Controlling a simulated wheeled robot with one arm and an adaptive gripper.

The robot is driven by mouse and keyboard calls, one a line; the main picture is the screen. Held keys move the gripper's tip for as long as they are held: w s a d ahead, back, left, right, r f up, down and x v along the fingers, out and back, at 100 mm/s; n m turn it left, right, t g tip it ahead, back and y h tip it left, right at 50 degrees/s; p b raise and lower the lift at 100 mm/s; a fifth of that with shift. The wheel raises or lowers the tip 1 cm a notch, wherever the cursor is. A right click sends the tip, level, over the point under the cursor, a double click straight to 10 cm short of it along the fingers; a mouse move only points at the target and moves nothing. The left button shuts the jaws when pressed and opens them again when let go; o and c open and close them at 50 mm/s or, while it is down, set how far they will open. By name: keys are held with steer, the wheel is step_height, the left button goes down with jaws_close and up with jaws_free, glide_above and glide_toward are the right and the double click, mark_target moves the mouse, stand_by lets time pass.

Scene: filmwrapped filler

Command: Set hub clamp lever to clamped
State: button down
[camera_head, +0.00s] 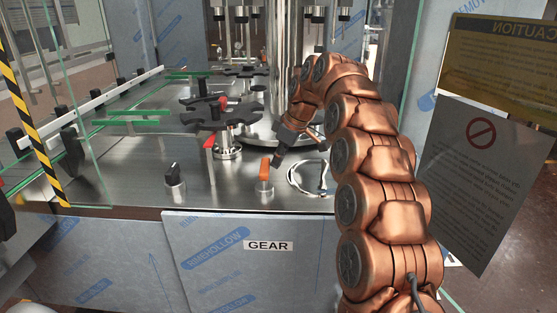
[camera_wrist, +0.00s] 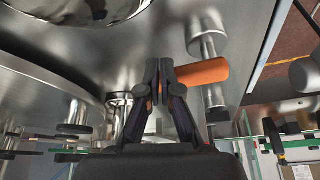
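An orange-handled lever (camera_head: 265,169) stands on a short metal post on the steel deck, its handle upright in the head view. I cannot tell if it is the hub clamp lever; a red lever (camera_head: 209,143) stands beside the star-wheel hub, and another red part (camera_head: 223,101) is on top of the hub. My gripper (camera_head: 278,160) points down just right of the orange handle. In the wrist view its fingertips (camera_wrist: 160,65) are close together, and the orange handle (camera_wrist: 203,73) runs behind them, sticking out to the right. No grip on it is visible.
A black knob (camera_head: 174,175) stands left of the orange lever. Black star wheels (camera_head: 205,118) and green guides (camera_head: 127,113) lie behind it. A ring with a small post (camera_head: 310,178) is to the right. A "GEAR" label (camera_head: 268,245) marks the front panel. Glass (camera_head: 72,110) edges the left.

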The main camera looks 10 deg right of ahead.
steer(key=shift+a+r, duration=0.1)
steer(key=shift+a, duration=0.05)
steer(key=v, duration=0.7)
steer(key=shift+d, duration=0.2)
steer(key=shift+r, duration=0.15)
stand_by(0.5)
steer(key=s+m+g+h+p, duration=0.15)
steer(key=s+m+p, duration=0.35)
steer(key=s, duration=1.7)
steer(key=s+d+f+m, duration=0.2)
steer(key=s+f, duration=0.1)
steer(key=s, duration=0.6)
steer(key=s+d+f+m+g+h+p, duration=0.1)
steer(key=s+f, duration=0.3)
steer(key=s, duration=0.5)
steer(key=s+d+f+m+g+h, duration=0.1)
steer(key=s+d+f+m, duration=0.3)
steer(key=s, duration=0.5)
